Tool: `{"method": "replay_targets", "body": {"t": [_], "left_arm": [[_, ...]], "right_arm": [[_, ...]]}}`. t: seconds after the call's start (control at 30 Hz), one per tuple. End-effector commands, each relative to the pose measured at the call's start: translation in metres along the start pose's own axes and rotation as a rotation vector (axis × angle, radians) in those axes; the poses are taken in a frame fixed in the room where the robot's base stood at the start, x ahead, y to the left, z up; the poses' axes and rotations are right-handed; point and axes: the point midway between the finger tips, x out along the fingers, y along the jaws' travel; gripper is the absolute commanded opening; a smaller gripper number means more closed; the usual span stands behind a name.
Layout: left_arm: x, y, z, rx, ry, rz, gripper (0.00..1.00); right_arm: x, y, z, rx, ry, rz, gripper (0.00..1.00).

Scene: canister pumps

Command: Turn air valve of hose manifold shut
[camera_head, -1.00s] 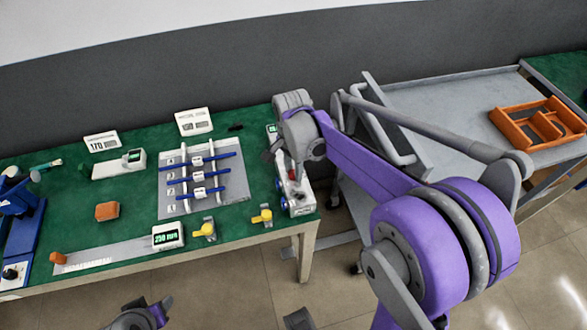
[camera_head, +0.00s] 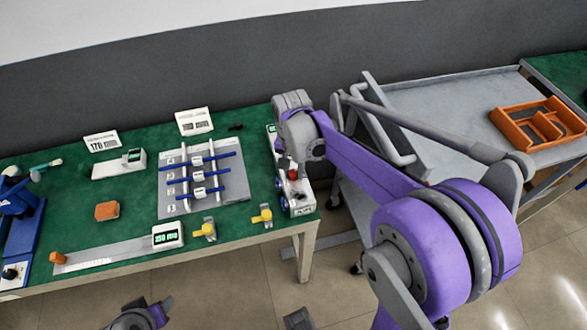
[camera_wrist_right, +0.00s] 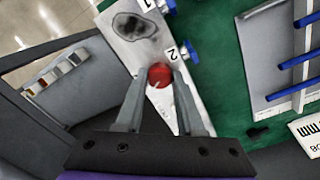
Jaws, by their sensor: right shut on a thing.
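The hose manifold is a narrow white unit (camera_head: 300,205) at the right end of the green table. It carries a round red knob (camera_head: 293,174), which I take for the air valve, and blue valves along its side. In the right wrist view the red knob (camera_wrist_right: 160,75) sits between the fingertips of my right gripper (camera_wrist_right: 159,82). The gripper is shut on it, coming from above. In the head view my right gripper (camera_head: 297,160) covers the middle of the manifold. My left gripper's fingers do not show.
Blue valves (camera_wrist_right: 190,50) marked 1 and 2 sit close beside the knob. A grey board with blue rods (camera_head: 235,190) lies left of the manifold. Yellow-handled valves (camera_head: 262,215) stand at the table's front edge. A grey cart (camera_head: 440,110) with an orange tray (camera_head: 505,122) stands right.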

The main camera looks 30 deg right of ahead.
Motion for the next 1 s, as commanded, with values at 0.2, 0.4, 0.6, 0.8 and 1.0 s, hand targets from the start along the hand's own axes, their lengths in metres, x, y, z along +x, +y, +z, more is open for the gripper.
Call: {"method": "replay_targets", "body": {"t": [0.2, 0.4, 0.6, 0.8, 1.0], "left_arm": [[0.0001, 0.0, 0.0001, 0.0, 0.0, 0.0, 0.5], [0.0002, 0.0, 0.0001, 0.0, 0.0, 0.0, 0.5], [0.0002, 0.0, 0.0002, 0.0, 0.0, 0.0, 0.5], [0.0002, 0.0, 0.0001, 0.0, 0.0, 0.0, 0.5], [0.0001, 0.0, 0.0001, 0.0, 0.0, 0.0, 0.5]], "right_arm": [[-0.0004, 0.0, -0.0003, -0.207, 0.006, 0.001, 0.0], [-0.0005, -0.0001, -0.0002, -0.396, 0.01, 0.001, 0.0], [-0.0005, 0.0, 0.0, -0.586, 0.014, 0.001, 0.0], [-0.0006, 0.0, 0.0001, -0.763, 0.018, 0.001, 0.0], [-0.0006, 0.0001, 0.0002, -0.908, 0.022, 0.001, 0.0]]}}
